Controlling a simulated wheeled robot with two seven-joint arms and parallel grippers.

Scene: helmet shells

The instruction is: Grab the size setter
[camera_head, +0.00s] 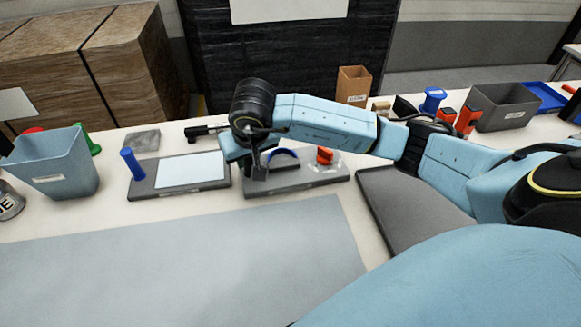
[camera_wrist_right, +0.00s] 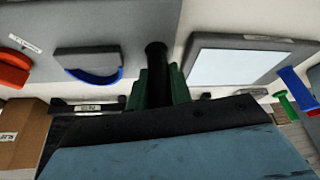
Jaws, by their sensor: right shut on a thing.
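My left gripper is not in view.
Bins (camera_head: 60,168) (camera_head: 503,108) stand left and right. The grey mat (camera_head: 180,260) is clear.

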